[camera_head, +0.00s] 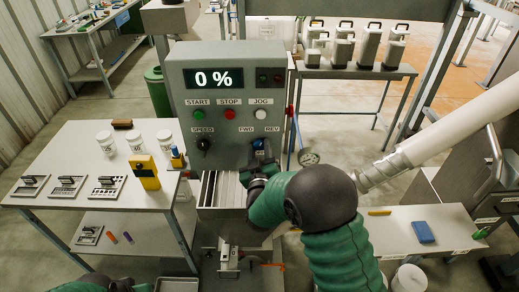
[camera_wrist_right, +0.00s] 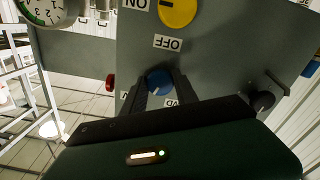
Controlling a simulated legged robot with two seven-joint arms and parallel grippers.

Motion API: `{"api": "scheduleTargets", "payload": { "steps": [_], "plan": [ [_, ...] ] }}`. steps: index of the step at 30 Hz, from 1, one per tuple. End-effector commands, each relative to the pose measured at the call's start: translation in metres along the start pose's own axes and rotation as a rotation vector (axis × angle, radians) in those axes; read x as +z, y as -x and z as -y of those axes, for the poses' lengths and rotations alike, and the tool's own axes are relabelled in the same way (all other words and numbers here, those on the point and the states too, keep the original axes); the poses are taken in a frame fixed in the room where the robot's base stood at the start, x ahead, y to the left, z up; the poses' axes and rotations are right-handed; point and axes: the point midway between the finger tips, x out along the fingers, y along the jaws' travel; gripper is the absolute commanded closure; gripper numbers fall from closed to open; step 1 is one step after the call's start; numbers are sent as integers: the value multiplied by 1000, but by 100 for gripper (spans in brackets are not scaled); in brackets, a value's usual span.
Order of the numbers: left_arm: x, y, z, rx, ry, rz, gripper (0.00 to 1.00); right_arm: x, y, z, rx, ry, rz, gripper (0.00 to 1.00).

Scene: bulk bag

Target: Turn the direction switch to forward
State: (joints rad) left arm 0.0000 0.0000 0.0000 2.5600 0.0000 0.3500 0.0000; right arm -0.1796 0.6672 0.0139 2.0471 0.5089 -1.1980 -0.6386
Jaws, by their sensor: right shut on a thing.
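The grey control box (camera_head: 228,115) stands in the middle of the head view, with a display reading 0 %. The direction switch (camera_head: 258,143) is a blue knob on its front, below the FWD and REV labels. It also shows in the right wrist view (camera_wrist_right: 158,79). My right gripper (camera_head: 258,160) reaches up to the switch, and its two dark fingers (camera_wrist_right: 160,88) are shut on the knob from both sides. The fingers hide much of the knob, so I cannot tell which way it points. Part of my left arm shows at the bottom left edge; its fingers are not clear.
The black SPEED knob (camera_head: 204,144) and the START (camera_head: 198,113), STOP (camera_head: 230,114) and JOG (camera_head: 261,114) buttons are close by on the box. A white table (camera_head: 110,190) with jars stands at the left. A pale pipe (camera_head: 450,125) slopes at the right.

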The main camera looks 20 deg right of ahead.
Motion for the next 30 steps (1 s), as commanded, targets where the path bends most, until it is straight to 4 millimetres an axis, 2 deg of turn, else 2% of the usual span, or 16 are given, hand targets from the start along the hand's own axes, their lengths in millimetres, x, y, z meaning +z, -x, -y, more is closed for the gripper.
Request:
{"api": "scheduleTargets", "payload": {
  "steps": [21, 30],
  "plan": [
    [-4, 16, 0, 0, 0, 0, 100, -1, 1, 2, -7, 676, 0, 100],
    [-6, 25, 0, 0, 0, 0, 100, 0, 1, 3, -8, 896, 0, 100]
  ]
}}
